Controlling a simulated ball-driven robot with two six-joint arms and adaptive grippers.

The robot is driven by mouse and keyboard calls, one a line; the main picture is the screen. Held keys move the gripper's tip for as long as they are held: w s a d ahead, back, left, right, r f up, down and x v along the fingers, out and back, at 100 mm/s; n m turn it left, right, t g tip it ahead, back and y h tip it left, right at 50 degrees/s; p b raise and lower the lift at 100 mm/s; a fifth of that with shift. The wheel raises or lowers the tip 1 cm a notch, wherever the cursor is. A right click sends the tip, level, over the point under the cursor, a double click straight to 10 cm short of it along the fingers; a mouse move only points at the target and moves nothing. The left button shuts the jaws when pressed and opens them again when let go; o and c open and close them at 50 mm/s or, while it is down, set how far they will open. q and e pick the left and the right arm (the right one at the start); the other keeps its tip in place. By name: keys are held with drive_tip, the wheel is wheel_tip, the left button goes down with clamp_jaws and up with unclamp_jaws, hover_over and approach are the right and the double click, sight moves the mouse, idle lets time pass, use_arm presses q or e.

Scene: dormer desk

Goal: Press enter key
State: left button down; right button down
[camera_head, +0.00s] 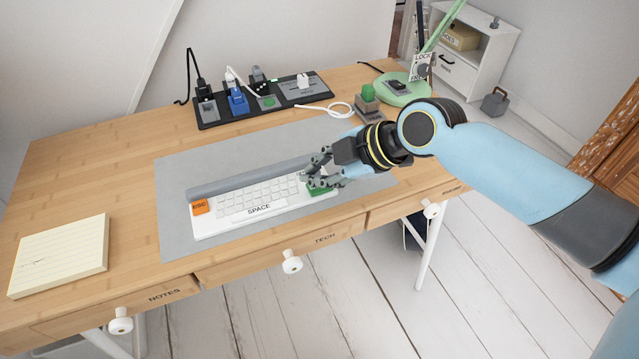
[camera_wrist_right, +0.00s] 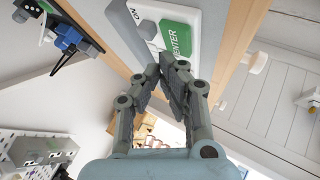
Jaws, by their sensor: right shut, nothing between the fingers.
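The white keyboard (camera_head: 240,222) lies on the grey desk mat, with a SPACE key (camera_head: 258,209) and an orange ESC key (camera_head: 200,207). The green enter key (camera_head: 318,191) is at its right end, partly covered by my right gripper (camera_head: 314,174). In the right wrist view the green ENTER key (camera_wrist_right: 178,38) shows just beyond the closed fingertips of my right gripper (camera_wrist_right: 168,64). The right gripper is shut and empty, its fingertips over or beside the key. I cannot tell whether they touch it. My left gripper is not in view.
A grey bar (camera_head: 245,177) lies along the keyboard's back edge. A black power strip (camera_head: 265,101) with plugs stands at the back. A green lamp base (camera_head: 398,92) is at the back right, a yellow notepad (camera_head: 60,255) at the left. The mat (camera_head: 175,175) is otherwise mostly clear.

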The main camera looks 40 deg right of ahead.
sight(318, 189)
drive_tip(key=shift+f, duration=0.35)
drive_tip(key=shift+f+b, duration=0.4)
drive_tip(key=shift+b, duration=0.1)
idle(0.4)
drive_tip(key=shift+r, duration=0.15)
drive_tip(key=shift+r+p, duration=0.65)
drive_tip(key=shift+r, duration=0.05)
wheel_tip(318, 189, up, 5)
drive_tip(key=p, duration=0.4)
idle(0.3)
idle(0.6)
